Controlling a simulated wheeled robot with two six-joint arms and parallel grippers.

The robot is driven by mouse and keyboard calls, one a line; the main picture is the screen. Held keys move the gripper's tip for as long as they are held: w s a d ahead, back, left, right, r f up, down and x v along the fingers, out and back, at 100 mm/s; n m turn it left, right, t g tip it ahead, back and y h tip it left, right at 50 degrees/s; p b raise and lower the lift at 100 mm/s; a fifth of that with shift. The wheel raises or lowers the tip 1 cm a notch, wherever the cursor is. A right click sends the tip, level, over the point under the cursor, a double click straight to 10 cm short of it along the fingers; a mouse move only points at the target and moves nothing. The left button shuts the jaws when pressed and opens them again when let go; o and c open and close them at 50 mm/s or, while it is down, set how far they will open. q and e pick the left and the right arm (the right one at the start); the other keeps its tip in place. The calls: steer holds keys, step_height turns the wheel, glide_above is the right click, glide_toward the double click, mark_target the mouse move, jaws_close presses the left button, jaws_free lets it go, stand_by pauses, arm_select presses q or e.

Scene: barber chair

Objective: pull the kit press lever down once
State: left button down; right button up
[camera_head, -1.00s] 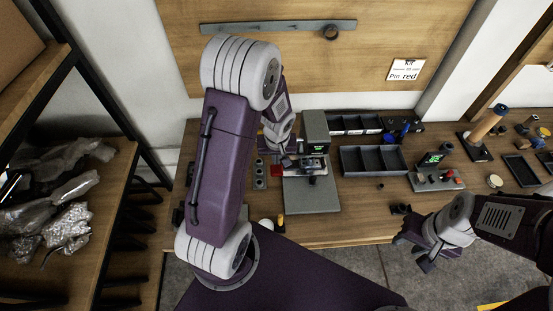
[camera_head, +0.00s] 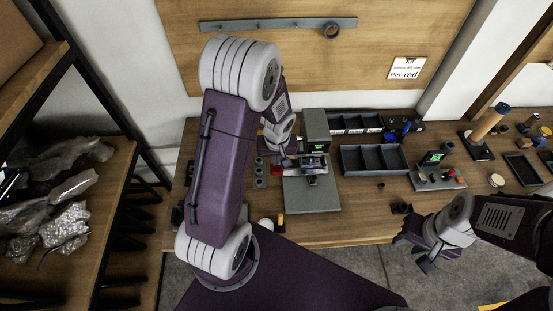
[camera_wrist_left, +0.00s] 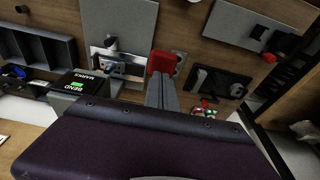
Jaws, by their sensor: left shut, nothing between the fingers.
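A grey press-like machine (camera_head: 316,128) with a flat base plate (camera_head: 311,196) stands on the bench. In the left wrist view its dark top (camera_wrist_left: 80,86) has a green screen and reads "BEND". A red block or knob (camera_wrist_left: 163,62), which seems to be the lever's end, is right at the tips of my left gripper (camera_wrist_left: 162,78). I cannot tell whether they touch. The left gripper's fingers are shut together with nothing between them. In the head view my left gripper (camera_head: 289,158) is beside the machine's left side, partly hidden. My right gripper (camera_head: 416,252) is open and empty by the front edge.
Dark divided trays (camera_head: 374,159) stand right of the machine. A small device (camera_head: 437,172) with a green screen and red buttons is further right. A grey plate with round holes (camera_head: 259,171) lies left of the machine. A shelf (camera_head: 105,225) with bagged items is at the left.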

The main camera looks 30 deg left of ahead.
mark_target(276, 169)
arm_select(q)
steer(key=shift+s+d+f+b, duration=0.1)
steer(key=shift+s+f+b, duration=0.05)
steer(key=shift+f+b, duration=0.85)
steer(key=shift+s+d+f+b, duration=0.1)
steer(key=shift+s+f+b, duration=0.05)
steer(key=shift+f+b, duration=0.9)
steer(key=shift+s+d+f+b, duration=0.1)
steer(key=shift+s+f+b, duration=0.05)
steer(key=shift+f+b, duration=0.85)
steer(key=shift+r, duration=0.35)
steer(key=shift+f, duration=0.15)
steer(key=shift+s, duration=0.1)
steer(key=shift+r, duration=0.35)
steer(key=r+p, duration=0.2)
steer(key=w+r+p, duration=0.1)
steer(key=r+p, duration=0.1)
steer(key=p, duration=0.1)
steer(key=shift+a+r, duration=0.2)
steer(key=shift+r, duration=0.1)
steer(key=shift+a+r, duration=0.1)
steer(key=shift+r, duration=0.05)
steer(key=shift+f, duration=0.2)
steer(key=shift+w+a, duration=0.1)
steer(key=shift+w, duration=0.05)
